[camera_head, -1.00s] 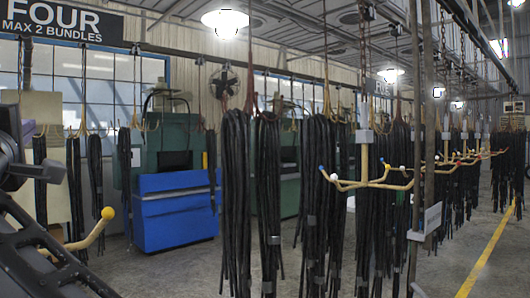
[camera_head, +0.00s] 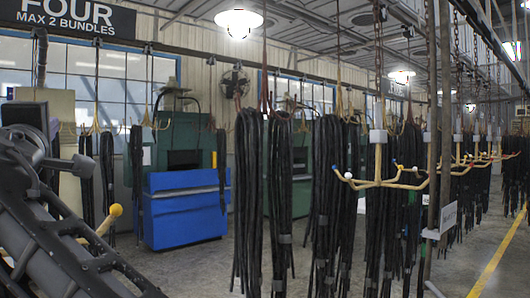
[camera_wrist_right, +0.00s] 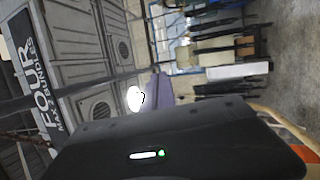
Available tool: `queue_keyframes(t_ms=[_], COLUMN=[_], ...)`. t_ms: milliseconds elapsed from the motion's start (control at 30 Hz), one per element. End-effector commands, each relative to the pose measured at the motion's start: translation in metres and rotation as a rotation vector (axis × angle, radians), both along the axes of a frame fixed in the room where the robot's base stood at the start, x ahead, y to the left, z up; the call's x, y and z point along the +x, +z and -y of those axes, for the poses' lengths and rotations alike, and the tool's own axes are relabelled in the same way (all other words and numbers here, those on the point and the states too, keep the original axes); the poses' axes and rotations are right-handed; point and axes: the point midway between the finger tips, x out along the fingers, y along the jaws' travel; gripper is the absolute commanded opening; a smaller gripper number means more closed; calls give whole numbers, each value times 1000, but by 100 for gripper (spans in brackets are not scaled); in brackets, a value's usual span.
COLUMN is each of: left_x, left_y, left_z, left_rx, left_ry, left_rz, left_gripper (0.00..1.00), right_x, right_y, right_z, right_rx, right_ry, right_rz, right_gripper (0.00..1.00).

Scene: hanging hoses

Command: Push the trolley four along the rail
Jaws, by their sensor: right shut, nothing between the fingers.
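A black sign (camera_head: 75,18) reading FOUR, MAX 2 BUNDLES hangs at the upper left of the head view. It also shows sideways in the right wrist view (camera_wrist_right: 42,82). Below it a beige tube hook with a yellow ball tip (camera_head: 116,210) comes out from behind my dark arm. I cannot tell whether it belongs to trolley four; the trolley's upper part is not clearly seen. My right gripper (camera_head: 76,166) is at the left of the head view, shut and empty, left of and above the ball. Contact with the hook cannot be told. My left gripper is not in view.
Black hose bundles (camera_head: 248,205) hang in the middle. A beige multi-arm hook rack (camera_head: 378,180) with coloured ball tips hangs to their right. A blue and green machine (camera_head: 185,210) stands behind.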

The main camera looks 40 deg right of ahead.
Motion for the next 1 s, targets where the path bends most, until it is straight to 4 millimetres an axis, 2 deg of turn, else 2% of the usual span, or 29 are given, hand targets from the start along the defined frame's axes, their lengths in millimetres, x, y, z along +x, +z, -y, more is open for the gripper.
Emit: queue_keyframes(t_ms=[367,1000], left_x=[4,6], left_y=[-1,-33], left_z=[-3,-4], left_rx=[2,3], left_ry=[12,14], left_rz=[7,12], left_gripper=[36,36], right_x=[-4,-71], right_y=[0,-1], right_z=[0,0], right_rx=[0,0], right_ry=[0,0], right_rz=[0,0], right_gripper=[0,0])
